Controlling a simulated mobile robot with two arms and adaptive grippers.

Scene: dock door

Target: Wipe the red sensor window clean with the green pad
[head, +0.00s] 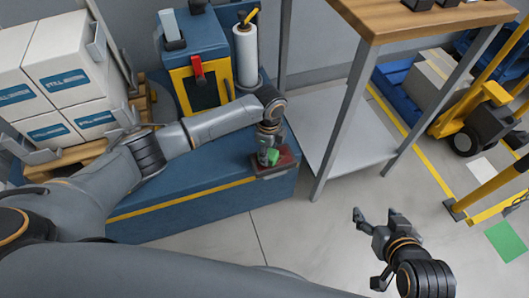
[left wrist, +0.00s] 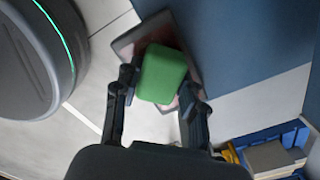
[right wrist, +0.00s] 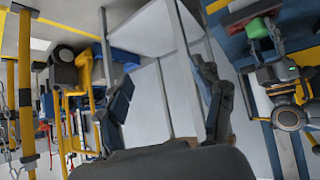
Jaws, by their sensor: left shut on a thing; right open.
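The red sensor window (head: 288,158) is a dark-framed panel on the end of the low blue unit in the head view. It also shows in the left wrist view (left wrist: 128,44), partly hidden behind the pad. The green pad (left wrist: 162,74) is between the fingers of my left gripper (left wrist: 158,105), which is shut on it. In the head view the pad (head: 273,156) lies over the window; whether it touches cannot be told. My right gripper (head: 373,218) is open and empty, above the floor at the lower right.
A workbench (head: 430,20) with grey legs and a lower shelf stands right of the blue unit (head: 205,203). White boxes (head: 85,80) on a pallet are at the left. A yellow pallet truck (head: 485,115) stands at the right. Floor around my right gripper is clear.

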